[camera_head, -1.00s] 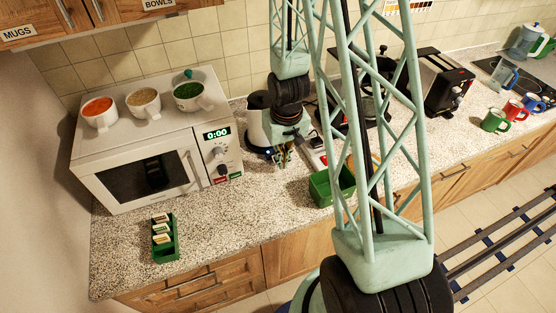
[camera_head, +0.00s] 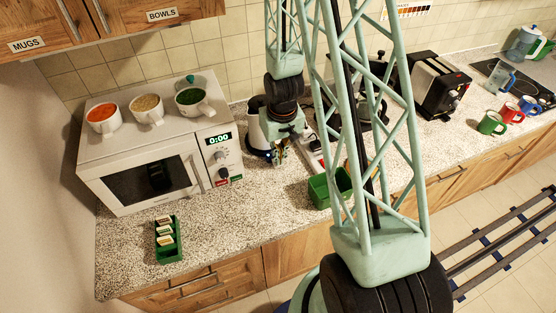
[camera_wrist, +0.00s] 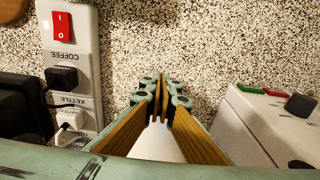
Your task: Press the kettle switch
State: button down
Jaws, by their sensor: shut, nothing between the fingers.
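The white kettle (camera_head: 256,127) stands on the counter right of the microwave, partly hidden behind my arm. A small blue spot shows low on the kettle, beside my fingertips; I cannot make out the switch clearly. My gripper (camera_head: 281,158) points down close in front of the kettle. In the wrist view my gripper (camera_wrist: 160,82) is shut and empty, its yellow-lined fingers together. A smooth white surface (camera_wrist: 155,145) shows between the finger bases, likely the kettle. Whether the fingertips touch the kettle, I cannot tell.
A white power strip (camera_wrist: 68,45) has a red rocker switch (camera_wrist: 62,27), plugs and COFFEE and KETTLE labels. A green bin (camera_head: 322,190) stands right of my gripper.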

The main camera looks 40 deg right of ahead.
jog(key=shift+s+a+r, duration=0.3)
jog(key=shift+a+r, duration=0.7)
jog(key=shift+r, duration=3.5)
jog(key=shift+s+a+r, duration=0.25)
jog(key=shift+a+r, duration=0.75)
jog(key=shift+r, duration=3.45)
jog(key=s+a+r+n+t+b, duration=0.1)
jog(key=s+a+r+b, duration=0.5)
jog(key=r, duration=0.3)
jog(key=shift+s+r+h, duration=0.3)
jog(key=shift+r+h, duration=0.1)
jog(key=shift+a, duration=0.1)
